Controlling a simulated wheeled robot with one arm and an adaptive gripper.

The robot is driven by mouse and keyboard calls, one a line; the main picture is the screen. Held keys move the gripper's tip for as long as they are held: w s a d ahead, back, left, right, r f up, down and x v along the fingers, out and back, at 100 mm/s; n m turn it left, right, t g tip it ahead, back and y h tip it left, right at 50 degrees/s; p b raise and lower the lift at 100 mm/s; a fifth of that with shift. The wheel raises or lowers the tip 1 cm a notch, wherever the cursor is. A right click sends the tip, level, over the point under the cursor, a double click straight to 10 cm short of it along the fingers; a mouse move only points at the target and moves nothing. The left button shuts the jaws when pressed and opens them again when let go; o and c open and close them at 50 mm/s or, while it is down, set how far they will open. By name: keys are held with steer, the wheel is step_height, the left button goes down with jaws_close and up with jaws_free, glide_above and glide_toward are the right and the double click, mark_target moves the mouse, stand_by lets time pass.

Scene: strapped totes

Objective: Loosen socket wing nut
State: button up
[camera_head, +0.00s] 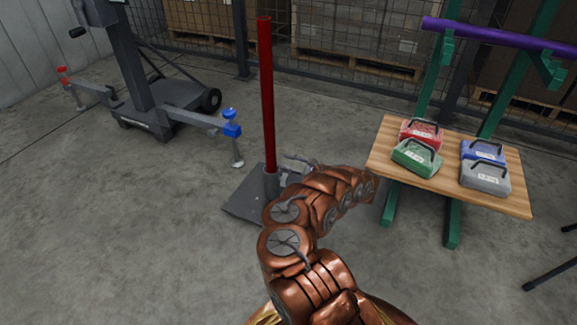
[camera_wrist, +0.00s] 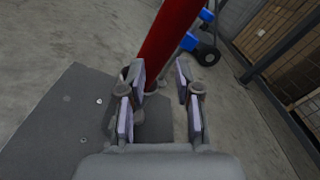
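A red pole (camera_head: 267,95) stands upright in a grey socket (camera_head: 271,183) on a dark flat base plate (camera_head: 243,203). In the wrist view the red pole (camera_wrist: 172,40) rises just beyond my gripper (camera_wrist: 160,97), and the base plate (camera_wrist: 60,125) lies below. My gripper's fingers are apart, on either side of the view, with a clear gap between them. The socket is partly hidden behind the left finger. I cannot make out the wing nut clearly. In the head view my copper arm hides most of my gripper and the socket's right side.
A wooden table (camera_head: 450,197) with several handled weights stands at the right, beside a green rack holding a purple bar (camera_head: 490,36). A grey stand (camera_head: 150,110) with red and blue knobs is at the left. Mesh fencing closes the back. Floor at front left is clear.

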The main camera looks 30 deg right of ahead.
step_height(320, 180, down, 2)
steer(key=d+m, duration=0.2)
steer(key=m, duration=0.5)
steer(key=n+p, duration=0.3)
steer(key=n, duration=2.6)
glide_toward(283, 179)
steer(key=b+x, duration=0.3)
steer(key=x, duration=0.4)
steer(key=shift+w, duration=0.2)
